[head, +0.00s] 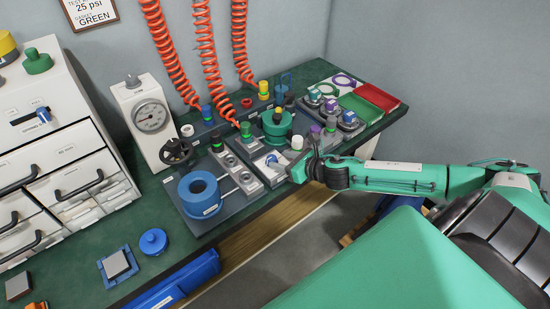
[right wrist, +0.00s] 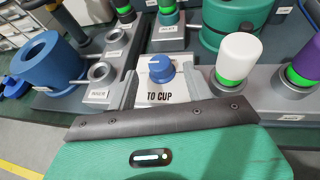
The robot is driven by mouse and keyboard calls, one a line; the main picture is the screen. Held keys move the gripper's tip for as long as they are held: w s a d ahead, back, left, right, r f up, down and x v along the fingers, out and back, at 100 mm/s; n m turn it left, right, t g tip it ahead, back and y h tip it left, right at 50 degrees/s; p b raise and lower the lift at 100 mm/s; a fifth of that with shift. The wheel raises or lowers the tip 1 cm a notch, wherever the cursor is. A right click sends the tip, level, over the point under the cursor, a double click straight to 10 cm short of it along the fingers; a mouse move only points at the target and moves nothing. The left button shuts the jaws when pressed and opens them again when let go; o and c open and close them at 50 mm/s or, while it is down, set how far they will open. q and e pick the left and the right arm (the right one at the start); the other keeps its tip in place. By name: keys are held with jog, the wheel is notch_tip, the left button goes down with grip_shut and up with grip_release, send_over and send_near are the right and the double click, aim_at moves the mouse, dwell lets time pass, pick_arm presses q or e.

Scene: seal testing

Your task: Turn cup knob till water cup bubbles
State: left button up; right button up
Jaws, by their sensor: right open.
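The cup knob is a blue dial on a white plate marked "TO CUP" (right wrist: 162,70); it also shows in the head view (head: 271,158). My right gripper (head: 305,167) is over the front edge of the bench fixture, beside the knob. Its fingers are open, one on each side of the plate, and the knob shows between them with nothing gripped. A see-through bluish cup (head: 283,91) stands at the back of the fixture and may be the water cup; bubbles cannot be made out. My left gripper is out of view.
A white-topped valve (right wrist: 238,62) stands close right of the knob. A blue ring-shaped block (head: 199,193) sits to the left. A gauge box (head: 146,118) with a black handwheel and coiled orange hoses stand behind.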

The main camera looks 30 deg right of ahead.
aim_at(273, 158)
jog(key=shift+x, duration=1.85)
jog(key=c, duration=1)
